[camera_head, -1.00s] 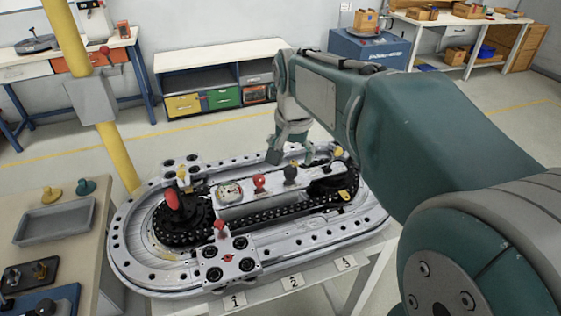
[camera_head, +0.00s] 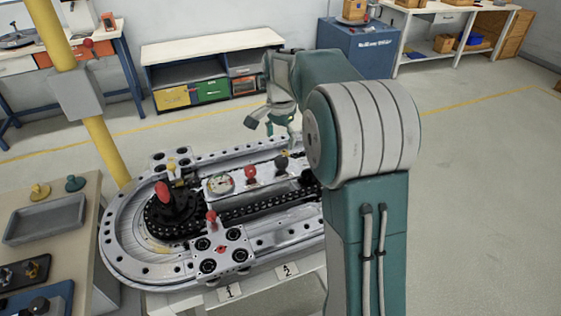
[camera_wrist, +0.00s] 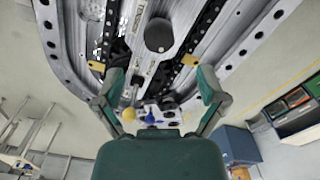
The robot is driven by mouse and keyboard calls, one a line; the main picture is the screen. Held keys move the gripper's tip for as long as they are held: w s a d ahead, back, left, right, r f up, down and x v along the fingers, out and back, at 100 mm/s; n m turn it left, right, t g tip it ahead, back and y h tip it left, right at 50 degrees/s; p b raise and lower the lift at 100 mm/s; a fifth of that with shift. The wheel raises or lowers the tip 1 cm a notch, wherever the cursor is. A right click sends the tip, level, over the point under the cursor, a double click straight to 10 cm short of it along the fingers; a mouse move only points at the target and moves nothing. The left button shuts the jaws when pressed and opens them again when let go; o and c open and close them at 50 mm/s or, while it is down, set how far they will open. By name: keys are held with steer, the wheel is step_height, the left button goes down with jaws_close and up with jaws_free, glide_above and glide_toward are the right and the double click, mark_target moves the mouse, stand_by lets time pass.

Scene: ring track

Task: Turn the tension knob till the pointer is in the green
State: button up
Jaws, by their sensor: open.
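A dark round knob (camera_head: 282,161) stands on the pale central bar of the ring track; I take it for the tension knob. It also shows in the wrist view (camera_wrist: 159,35), beyond the fingertips and between their lines. My gripper (camera_head: 271,127) is open and empty, above and just behind the knob, apart from it. Its two spread fingers show in the wrist view (camera_wrist: 148,76). A round dial (camera_head: 220,184) sits at the bar's left end. Its pointer is too small to read.
A red knob (camera_head: 251,173) stands between dial and dark knob. A red-topped lever (camera_head: 163,192) rises at the track's left, and another red knob (camera_head: 211,217) at the front carriage. A yellow post (camera_head: 105,150) stands left. My arm hides the track's right end.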

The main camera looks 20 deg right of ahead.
mark_target(281, 159)
step_height(281, 159, down, 8)
steer(key=shift+f, duration=0.1)
steer(key=c, duration=1.2)
